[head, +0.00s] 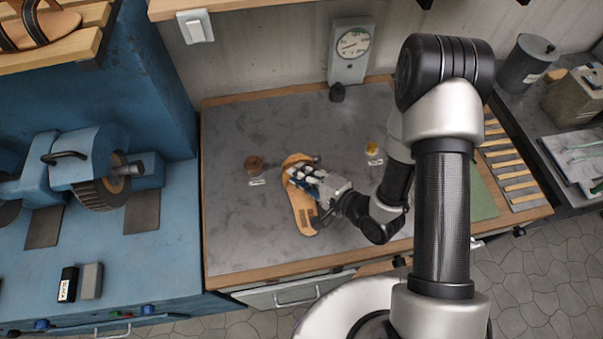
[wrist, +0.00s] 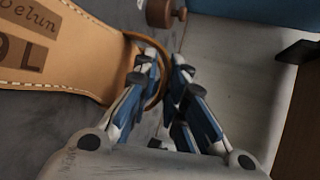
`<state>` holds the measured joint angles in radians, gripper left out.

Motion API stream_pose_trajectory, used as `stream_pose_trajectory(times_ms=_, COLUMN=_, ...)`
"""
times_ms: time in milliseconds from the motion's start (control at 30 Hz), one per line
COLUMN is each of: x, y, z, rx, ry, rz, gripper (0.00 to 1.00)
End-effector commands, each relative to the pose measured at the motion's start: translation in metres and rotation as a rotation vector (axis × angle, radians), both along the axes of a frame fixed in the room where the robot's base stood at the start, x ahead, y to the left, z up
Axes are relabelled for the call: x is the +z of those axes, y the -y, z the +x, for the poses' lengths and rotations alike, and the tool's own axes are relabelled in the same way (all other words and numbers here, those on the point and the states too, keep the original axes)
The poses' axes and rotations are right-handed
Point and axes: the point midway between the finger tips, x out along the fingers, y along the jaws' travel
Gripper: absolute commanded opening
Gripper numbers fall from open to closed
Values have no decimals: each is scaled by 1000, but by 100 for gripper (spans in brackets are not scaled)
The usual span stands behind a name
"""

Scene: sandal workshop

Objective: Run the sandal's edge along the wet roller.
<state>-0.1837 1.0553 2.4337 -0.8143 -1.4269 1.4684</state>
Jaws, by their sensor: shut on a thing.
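The tan leather sandal (head: 301,212) is over the grey worktop, its sole long and flat; I cannot tell whether it touches the top. In the wrist view the sandal (wrist: 85,60) shows stitching along its edge, dark stamped letters and a thin tan loop at its right edge. My gripper (head: 303,174) is shut on the sandal there; in the wrist view its blue and white fingers (wrist: 166,62) hide the grip. A small brown round-topped piece, likely the roller (head: 253,162), stands left of the sandal, apart from it. It shows partly in the wrist view (wrist: 166,12). Wetness is too small to tell.
A small yellow-topped item (head: 372,148) stands right of my gripper. A dial gauge (head: 350,45) and a dark knob stand at the back. A blue machine (head: 95,165) with a brush wheel is at left. The worktop (head: 235,235) has free room at front left.

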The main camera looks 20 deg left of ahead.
Motion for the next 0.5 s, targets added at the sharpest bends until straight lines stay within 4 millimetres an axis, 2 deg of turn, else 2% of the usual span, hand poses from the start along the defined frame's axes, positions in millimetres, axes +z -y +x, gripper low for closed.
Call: stream_pose_trajectory(times_ms=500, x=0, y=10, z=-9, rx=-2, ry=0, rz=1, gripper=0)
